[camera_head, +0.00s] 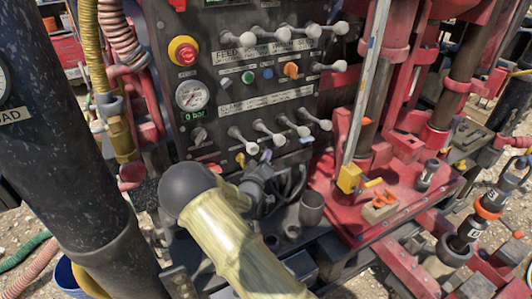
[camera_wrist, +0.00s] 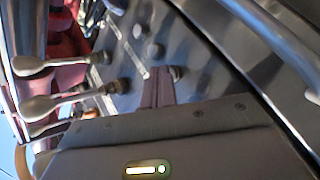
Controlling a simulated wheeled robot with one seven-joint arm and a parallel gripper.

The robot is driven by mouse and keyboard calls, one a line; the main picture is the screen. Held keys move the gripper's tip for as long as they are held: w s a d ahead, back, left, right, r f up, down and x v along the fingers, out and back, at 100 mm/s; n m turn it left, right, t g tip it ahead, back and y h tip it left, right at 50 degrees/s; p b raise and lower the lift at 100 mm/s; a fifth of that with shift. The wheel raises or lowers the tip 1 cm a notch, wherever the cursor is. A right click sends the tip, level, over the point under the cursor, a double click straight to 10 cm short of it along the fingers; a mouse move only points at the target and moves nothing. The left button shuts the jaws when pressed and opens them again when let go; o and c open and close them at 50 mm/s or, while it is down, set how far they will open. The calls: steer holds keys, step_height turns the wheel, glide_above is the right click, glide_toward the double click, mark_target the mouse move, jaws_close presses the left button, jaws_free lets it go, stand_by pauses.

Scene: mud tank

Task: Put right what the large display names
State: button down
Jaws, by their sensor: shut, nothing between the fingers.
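No large display that I can read shows in either view. The dark control panel (camera_head: 255,100) carries an upper row of pale-knobbed levers (camera_head: 285,32) and a lower row (camera_head: 268,130). It also has a red mushroom button (camera_head: 184,51) on a yellow ring, a round gauge (camera_head: 192,95) with "0 bar" below it, and small green, blue and orange controls. My gripper (camera_wrist: 158,86) is shut and empty in the wrist view, close to the panel face. Pale levers (camera_wrist: 45,106) stand left of it there. My sleeved arm hides part of the panel's lower front in the head view.
A thick dark column (camera_head: 65,130) stands at the left. A red deck (camera_head: 375,205) with a yellow block (camera_head: 349,178) lies at the right. Dark tools with orange bands (camera_head: 488,210) stand farther right. Hoses (camera_head: 25,255) lie on gravel at lower left.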

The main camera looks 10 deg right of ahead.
steer(key=shift+s, duration=0.1)
steer(key=shift+s+d, duration=0.25)
steer(key=shift+s, duration=0.5)
steer(key=s, duration=0.1)
steer(key=s+d, duration=0.1)
steer(key=s, duration=0.2)
steer(key=shift+s+d, duration=0.3)
steer(key=shift+s, duration=0.1)
stand_by(0.4)
